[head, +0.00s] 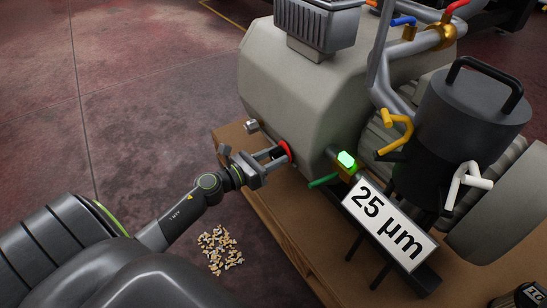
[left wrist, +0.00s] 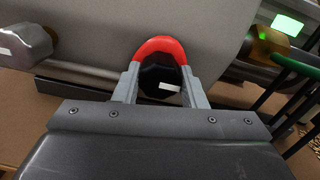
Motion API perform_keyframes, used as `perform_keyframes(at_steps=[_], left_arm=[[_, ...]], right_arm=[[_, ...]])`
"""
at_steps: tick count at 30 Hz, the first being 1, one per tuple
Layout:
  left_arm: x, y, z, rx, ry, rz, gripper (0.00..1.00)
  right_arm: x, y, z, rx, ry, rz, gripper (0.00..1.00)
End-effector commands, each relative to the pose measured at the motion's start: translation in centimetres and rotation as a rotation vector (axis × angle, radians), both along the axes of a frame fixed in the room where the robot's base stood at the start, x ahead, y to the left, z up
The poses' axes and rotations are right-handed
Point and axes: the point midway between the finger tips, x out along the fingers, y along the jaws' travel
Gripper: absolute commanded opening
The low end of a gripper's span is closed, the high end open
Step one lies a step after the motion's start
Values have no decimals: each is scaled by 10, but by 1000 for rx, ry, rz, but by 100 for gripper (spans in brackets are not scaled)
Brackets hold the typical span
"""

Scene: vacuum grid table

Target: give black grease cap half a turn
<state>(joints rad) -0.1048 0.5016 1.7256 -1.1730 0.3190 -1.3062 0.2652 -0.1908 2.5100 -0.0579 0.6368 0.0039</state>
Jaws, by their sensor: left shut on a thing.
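The black grease cap (left wrist: 160,74) sits on the lower side of the grey machine housing, with a red ring (left wrist: 158,48) around its upper edge. A pale mark shows on the cap's face. My left gripper (left wrist: 161,88) is shut on the cap, one finger on each side of it. In the head view my left gripper (head: 272,160) reaches the housing at the red ring (head: 287,150), and the fingers largely hide the cap there. I cannot see my right gripper.
A metal knob (head: 251,126) sticks out of the housing (head: 290,85) left of the cap. A green light (head: 346,159), a green lever (head: 322,181) and a "25 µm" sign (head: 388,224) are to the right. Chips (head: 220,249) lie on the floor below.

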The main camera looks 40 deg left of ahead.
Motion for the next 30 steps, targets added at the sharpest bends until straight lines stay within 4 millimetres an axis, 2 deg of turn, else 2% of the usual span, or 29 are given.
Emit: perform_keyframes(at_steps=[7, 8, 13, 23, 26, 30], left_arm=[[-1, 0, -2, 0, 4, -1, 15], [-1, 0, -2, 0, 4, -1, 39], [-1, 0, -1, 0, 3, 0, 59], [-3, 1, -1, 1, 2, 0, 59], [-11, 5, -2, 2, 2, 1, 59], [-32, 12, -3, 2, 4, -2, 59]], right_arm=[[0, 0, 0, 0, 0, 0, 0], [0, 0, 0, 0, 0, 0, 0], [0, 0, 0, 0, 0, 0, 0], [0, 0, -1, 0, 1, 0, 0], [2, 0, -2, 1, 7, 5, 0], [-1, 3, 12, 11, -45, 45, 0]])
